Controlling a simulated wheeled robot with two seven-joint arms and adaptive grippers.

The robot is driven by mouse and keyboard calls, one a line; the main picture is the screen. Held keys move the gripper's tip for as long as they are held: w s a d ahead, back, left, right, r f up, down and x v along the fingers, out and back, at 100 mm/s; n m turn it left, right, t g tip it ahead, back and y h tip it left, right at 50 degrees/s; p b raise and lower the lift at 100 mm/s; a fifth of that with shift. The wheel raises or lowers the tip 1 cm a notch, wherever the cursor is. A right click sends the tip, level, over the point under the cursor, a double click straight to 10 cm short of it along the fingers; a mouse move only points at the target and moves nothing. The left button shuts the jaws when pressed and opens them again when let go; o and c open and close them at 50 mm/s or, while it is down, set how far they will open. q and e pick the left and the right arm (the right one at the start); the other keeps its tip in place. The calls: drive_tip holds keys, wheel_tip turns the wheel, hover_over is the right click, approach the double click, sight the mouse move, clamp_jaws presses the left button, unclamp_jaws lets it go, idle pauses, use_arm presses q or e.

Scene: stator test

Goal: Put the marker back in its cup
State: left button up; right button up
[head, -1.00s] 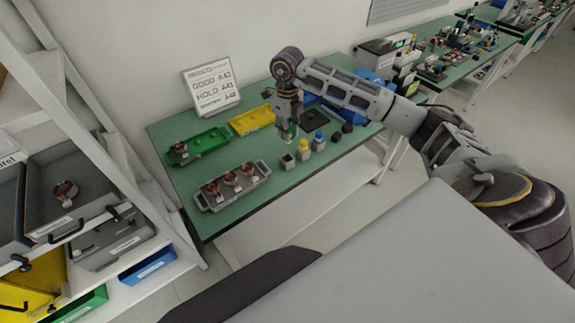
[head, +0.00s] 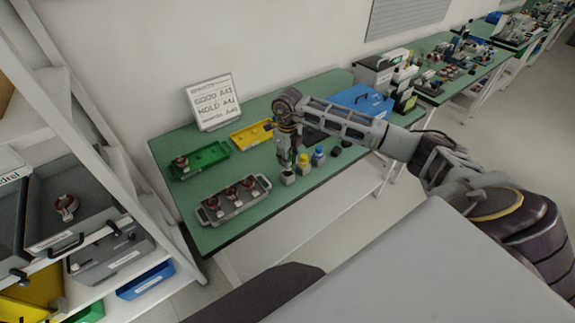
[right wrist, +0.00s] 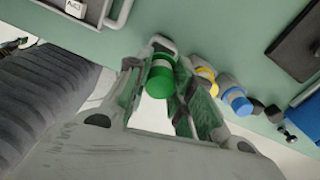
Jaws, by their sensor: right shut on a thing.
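My right gripper (head: 285,160) points down just above the small grey cup (head: 288,178) on the green bench. In the right wrist view the right gripper (right wrist: 160,88) has its fingers on both sides of the marker (right wrist: 158,82), which has a green end toward the camera and a pale band beyond it. A grey rim of the cup (right wrist: 161,43) shows just past the marker. I cannot tell whether the marker's tip is inside the cup or above it. My left gripper is not in view.
A yellow-topped bottle (head: 304,163) and a blue-topped bottle (head: 319,155) stand close right of the cup. A grey tray (head: 212,215) with copper-wound parts lies to the left. Green (head: 215,152) and yellow (head: 240,137) trays and a sign (head: 213,103) stand behind.

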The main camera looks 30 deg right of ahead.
idle(0.3)
drive_tip(key=shift+f+p, duration=0.3)
drive_tip(key=shift+f, duration=1.55)
drive_tip(key=shift+f+b, duration=0.4)
drive_tip(key=shift+f, duration=0.05)
drive_tip(key=o, duration=1)
drive_tip(key=shift+c, duration=0.2)
drive_tip(key=shift+r, duration=0.15)
drive_tip(key=shift+r+p, duration=0.35)
drive_tip(key=shift+p, duration=0.05)
wheel_tip(320, 180, up, 12)
drive_tip(key=shift+f+b, duration=0.1)
drive_tip(key=shift+b, duration=0.9)
